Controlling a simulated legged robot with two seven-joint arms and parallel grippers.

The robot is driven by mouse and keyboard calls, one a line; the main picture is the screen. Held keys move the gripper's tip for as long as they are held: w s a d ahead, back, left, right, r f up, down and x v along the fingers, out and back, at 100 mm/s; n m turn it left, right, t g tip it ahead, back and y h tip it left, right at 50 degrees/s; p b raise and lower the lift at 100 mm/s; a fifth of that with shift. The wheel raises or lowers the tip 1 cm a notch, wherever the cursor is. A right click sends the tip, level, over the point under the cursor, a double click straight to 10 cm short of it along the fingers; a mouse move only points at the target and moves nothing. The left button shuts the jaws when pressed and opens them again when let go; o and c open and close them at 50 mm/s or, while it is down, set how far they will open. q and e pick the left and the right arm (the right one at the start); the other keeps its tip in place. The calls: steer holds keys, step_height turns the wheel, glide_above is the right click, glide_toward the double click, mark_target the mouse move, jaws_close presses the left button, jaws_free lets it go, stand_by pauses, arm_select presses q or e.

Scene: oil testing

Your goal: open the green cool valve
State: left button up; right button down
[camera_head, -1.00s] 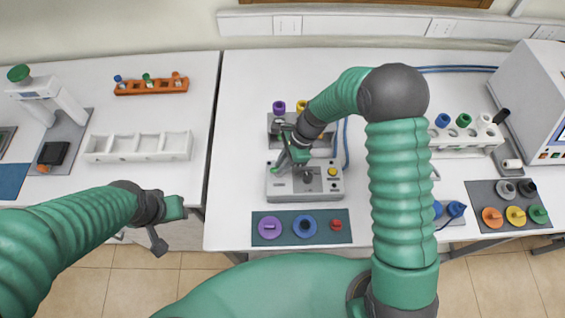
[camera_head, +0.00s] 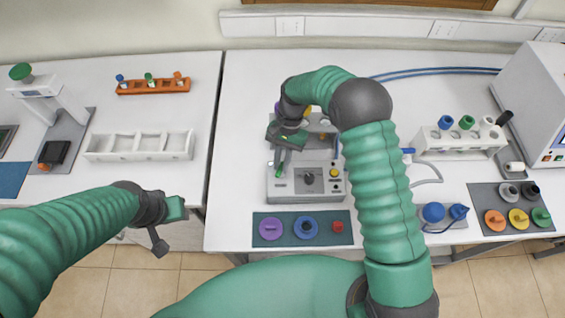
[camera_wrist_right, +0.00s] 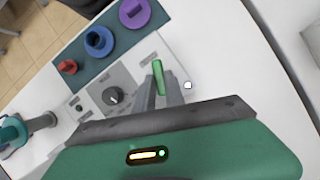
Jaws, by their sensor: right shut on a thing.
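The green valve handle (camera_wrist_right: 158,78) is a narrow green bar at the end of the grey control box (camera_head: 310,196). In the right wrist view it stands between the two grey fingertips of my right gripper (camera_wrist_right: 160,88), which is shut on it. In the head view my right gripper (camera_head: 282,163) reaches down to the box's left side; the handle (camera_head: 280,171) shows only as a small green patch. How far the valve is turned cannot be told. My left gripper (camera_head: 160,235) hangs at the left near the table edge, away from the box; its jaw state is unclear.
In front lies a dark mat with purple (camera_head: 270,229), blue (camera_head: 306,228) and red (camera_head: 338,227) parts. A white tube rack (camera_head: 455,138) and a blue-topped stand (camera_head: 433,212) are to the right.

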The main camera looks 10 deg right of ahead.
steer(key=shift+w+a+r+n+g+h+b, duration=0.15)
steer(key=shift+n+h, duration=0.1)
steer(key=shift+n, duration=0.5)
steer(key=shift+f+n+g+h+b, duration=0.1)
steer(key=shift+n+h, duration=0.2)
steer(key=shift+n, duration=0.5)
steer(key=shift+w+a+r+n+g+h+b, duration=0.15)
steer(key=shift+n+h, duration=0.1)
steer(key=shift+n, duration=0.5)
steer(key=shift+s, duration=0.1)
steer(key=c, duration=1.4)
jaws_free()
steer(key=shift+f, duration=0.15)
steer(key=shift+d+r, duration=0.1)
steer(key=shift+r, duration=0.15)
steer(key=b+v, duration=0.1)
steer(key=v, duration=1.5)
steer(key=shift+r+b, duration=0.15)
steer(key=shift+b, duration=0.25)
